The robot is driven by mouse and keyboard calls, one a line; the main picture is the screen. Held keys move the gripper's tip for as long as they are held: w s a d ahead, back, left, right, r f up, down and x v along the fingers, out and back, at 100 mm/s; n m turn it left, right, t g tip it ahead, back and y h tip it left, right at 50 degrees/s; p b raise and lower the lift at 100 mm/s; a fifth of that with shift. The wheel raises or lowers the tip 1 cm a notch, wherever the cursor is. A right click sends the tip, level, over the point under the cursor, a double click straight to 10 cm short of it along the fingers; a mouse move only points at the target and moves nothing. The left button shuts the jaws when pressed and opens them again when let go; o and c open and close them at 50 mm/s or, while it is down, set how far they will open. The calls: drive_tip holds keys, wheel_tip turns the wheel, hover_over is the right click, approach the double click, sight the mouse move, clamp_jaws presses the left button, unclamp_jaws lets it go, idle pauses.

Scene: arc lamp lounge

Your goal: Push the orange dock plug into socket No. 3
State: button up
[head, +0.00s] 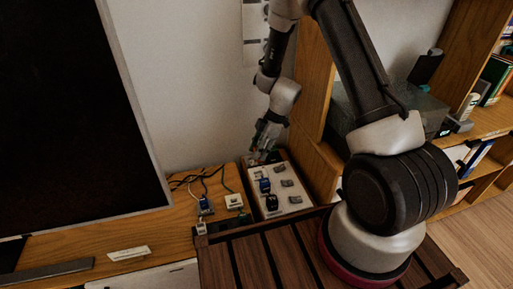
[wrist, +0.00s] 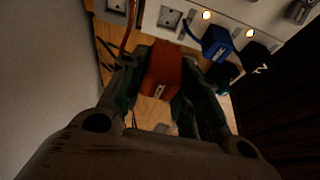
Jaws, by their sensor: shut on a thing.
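My gripper (wrist: 162,68) is shut on the orange dock plug (wrist: 165,76), with a finger on each side of it in the wrist view. An orange cable (wrist: 127,35) runs up beside the left finger. A pale socket panel (head: 297,204) lies on the desk; its sockets run along the top of the wrist view, with an empty one (wrist: 169,18) above the plug. The plug appears apart from the panel. In the head view my gripper (head: 264,137) is above the panel's far end, and the plug cannot be made out. Socket numbers are not readable.
A blue plug (wrist: 217,43) and a black plug (wrist: 256,52) sit in the panel near small lit lamps. Left of the panel, the desk (head: 160,222) holds cables and a white adapter (head: 233,201). A wall stands close behind; a wooden shelf is at right.

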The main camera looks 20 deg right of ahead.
drive_tip(key=shift+f, duration=2.9)
drive_tip(key=shift+f, duration=1.6)
drive_tip(key=o, duration=1.2)
drive_tip(key=shift+c, duration=0.2)
drive_tip(key=shift+r, duration=0.1)
drive_tip(key=v, duration=0.7)
drive_tip(key=shift+r, duration=0.15)
drive_tip(key=shift+d, duration=0.15)
